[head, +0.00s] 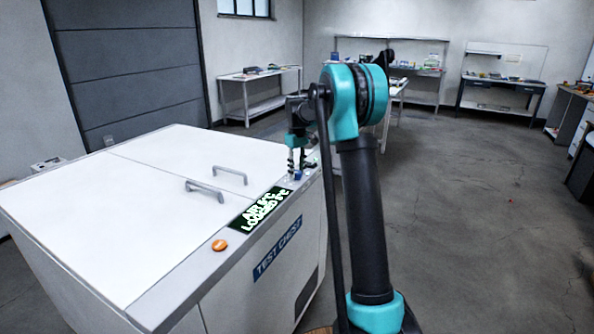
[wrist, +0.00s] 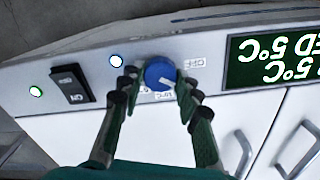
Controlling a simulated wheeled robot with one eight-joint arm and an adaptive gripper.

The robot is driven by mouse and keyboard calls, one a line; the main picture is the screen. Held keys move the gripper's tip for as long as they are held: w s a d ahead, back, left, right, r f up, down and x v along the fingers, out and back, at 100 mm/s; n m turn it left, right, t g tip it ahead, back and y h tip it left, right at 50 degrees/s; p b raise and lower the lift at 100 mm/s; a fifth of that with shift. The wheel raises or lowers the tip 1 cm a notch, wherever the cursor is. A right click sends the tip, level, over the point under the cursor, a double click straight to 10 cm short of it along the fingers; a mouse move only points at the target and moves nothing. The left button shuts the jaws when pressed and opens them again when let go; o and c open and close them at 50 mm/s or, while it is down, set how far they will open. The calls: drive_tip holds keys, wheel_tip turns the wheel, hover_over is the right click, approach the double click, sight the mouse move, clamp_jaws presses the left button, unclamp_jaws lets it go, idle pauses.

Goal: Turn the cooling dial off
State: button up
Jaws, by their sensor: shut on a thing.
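The cooling dial (wrist: 159,72) is a round blue knob with a pale pointer mark on the test chest's front panel strip. A small "OFF" label (wrist: 195,63) sits to its right in the wrist view, with other labels partly hidden below it. My gripper (wrist: 157,80) has one finger on each side of the dial and is shut on it. The pointer's exact direction is hard to read. In the head view my gripper (head: 296,168) reaches down to the panel at the chest's far right corner, where the dial shows only as a small blue spot.
The white test chest (head: 80,240) has two lid handles (head: 205,190). A green-lit display (wrist: 275,58) reads 5°C on both lines. A black rocker switch (wrist: 71,85) and small lights (wrist: 116,61) lie left of the dial. An orange button (head: 219,245) sits nearer. Floor to the right is clear.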

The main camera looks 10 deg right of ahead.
sight(297, 172)
drive_tip(key=n, duration=0.7)
idle(0.6)
drive_tip(key=o, duration=1.2)
drive_tip(key=shift+c, duration=0.2)
wheel_tip(297, 172, up, 12)
